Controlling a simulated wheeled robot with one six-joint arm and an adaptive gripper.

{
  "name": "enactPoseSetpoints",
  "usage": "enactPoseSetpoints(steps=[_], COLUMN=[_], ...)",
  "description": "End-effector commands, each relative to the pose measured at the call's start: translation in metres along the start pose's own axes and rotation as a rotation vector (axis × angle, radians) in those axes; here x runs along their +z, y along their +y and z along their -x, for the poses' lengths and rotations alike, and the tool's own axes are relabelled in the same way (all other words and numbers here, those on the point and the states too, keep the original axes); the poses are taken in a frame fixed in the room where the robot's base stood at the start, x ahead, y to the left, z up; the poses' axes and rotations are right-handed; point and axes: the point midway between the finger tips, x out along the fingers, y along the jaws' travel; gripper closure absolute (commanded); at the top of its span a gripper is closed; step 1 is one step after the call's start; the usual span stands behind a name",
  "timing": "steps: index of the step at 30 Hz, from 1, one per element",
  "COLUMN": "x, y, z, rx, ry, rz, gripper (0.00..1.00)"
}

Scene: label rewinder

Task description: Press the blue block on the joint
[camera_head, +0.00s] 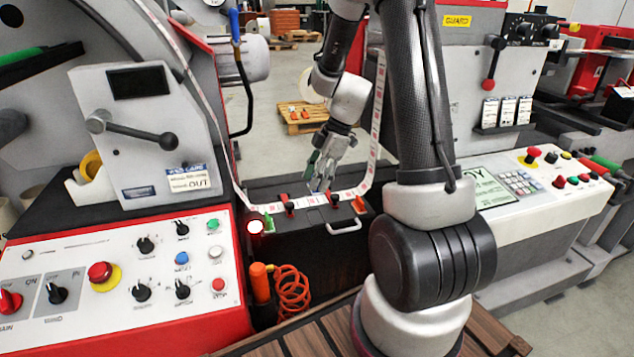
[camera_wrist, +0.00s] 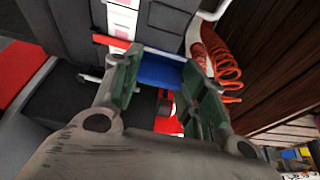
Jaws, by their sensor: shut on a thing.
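My gripper (camera_head: 317,183) is over the black splice table (camera_head: 335,245), close to the label web (camera_head: 262,207). In the wrist view its green-padded fingers (camera_wrist: 163,68) are shut on the blue block (camera_wrist: 160,73), one at each side. The white web with red marks also shows in the wrist view (camera_wrist: 119,22), beyond the block. I cannot make out the joint, and I cannot tell whether the block touches the web.
Small black and red clamps (camera_head: 289,205) stand along the web. The left control panel (camera_head: 120,270) and right panel (camera_head: 530,195) flank the table.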

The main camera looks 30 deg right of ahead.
Motion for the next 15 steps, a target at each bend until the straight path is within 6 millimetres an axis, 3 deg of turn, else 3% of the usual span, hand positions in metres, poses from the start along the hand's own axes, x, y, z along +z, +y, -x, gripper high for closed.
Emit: enactPoseSetpoints(steps=[1, 2, 6, 11, 15], x=[0.0, 0.0, 0.0, 0.004, 0.012], y=[0.0, 0.0, 0.0, 0.002, 0.033], z=[0.0, 0.0, 0.0, -0.012, -0.029], rx=[0.0, 0.0, 0.0, -0.022, -0.027], ry=[0.0, 0.0, 0.0, 0.0, -0.002], rz=[0.0, 0.0, 0.0, -0.006, -0.003], gripper=[0.75, 0.6, 0.83, 0.83, 0.83])
